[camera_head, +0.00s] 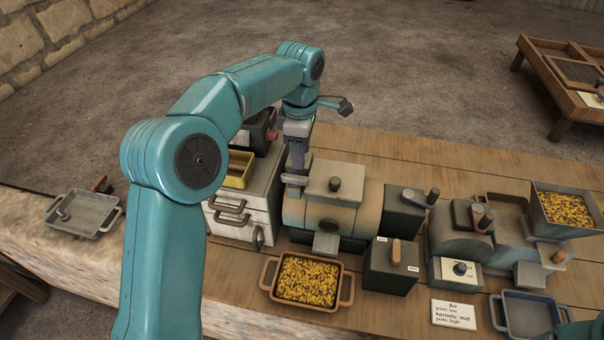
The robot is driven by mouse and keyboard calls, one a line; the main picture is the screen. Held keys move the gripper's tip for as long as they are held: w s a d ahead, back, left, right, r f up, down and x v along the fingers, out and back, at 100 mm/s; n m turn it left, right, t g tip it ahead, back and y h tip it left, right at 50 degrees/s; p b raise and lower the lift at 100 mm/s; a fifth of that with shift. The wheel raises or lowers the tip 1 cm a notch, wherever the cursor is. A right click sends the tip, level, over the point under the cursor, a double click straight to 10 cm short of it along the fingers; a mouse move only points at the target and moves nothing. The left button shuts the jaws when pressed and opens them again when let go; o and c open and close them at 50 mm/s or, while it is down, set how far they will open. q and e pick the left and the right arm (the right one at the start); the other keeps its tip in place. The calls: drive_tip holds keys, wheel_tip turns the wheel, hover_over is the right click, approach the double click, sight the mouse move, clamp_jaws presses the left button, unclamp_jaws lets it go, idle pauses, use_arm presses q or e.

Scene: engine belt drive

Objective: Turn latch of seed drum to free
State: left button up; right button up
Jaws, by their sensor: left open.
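The drum (362,213), a tan and grey cylinder lying on its side with a square lid and dark knob on top, stands mid-bench. I take it for the seed drum. My left gripper (296,178) points down at the drum's left end, close to the lid's left edge. Its jaws are open and nothing shows between them. I cannot make out the latch clearly; the gripper covers that end of the drum. Whether the gripper touches the drum cannot be told. My right gripper is out of view.
Right of the drum stand a dark box with a crank (405,213) and a box with a wooden lever (388,270). A tray of yellow kernels (309,309) lies in front. White drawers (232,230) stand left. A second machine with a kernel hopper (562,230) stands right.

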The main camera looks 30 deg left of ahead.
sight(301, 176)
use_arm(q)
drive_tip(key=f, duration=0.2)
drive_tip(key=s+f, duration=0.1)
drive_tip(key=f, duration=0.2)
drive_tip(key=shift+s+d, duration=0.1)
drive_tip(key=shift+d, duration=0.1)
drive_tip(key=shift+w+a+f, duration=0.1)
drive_tip(key=shift+w+f, duration=0.15)
drive_tip(key=shift+f, duration=0.45)
drive_tip(key=shift+w+a+f, duration=0.1)
drive_tip(key=shift+w+f, duration=0.15)
drive_tip(key=shift+f, duration=0.4)
drive_tip(key=shift+s+d+r, duration=0.2)
drive_tip(key=shift+s+r, duration=0.05)
drive_tip(key=shift+s, duration=0.15)
drive_tip(key=shift+w+f, duration=0.1)
drive_tip(key=shift+w, duration=0.1)
clamp_jaws()
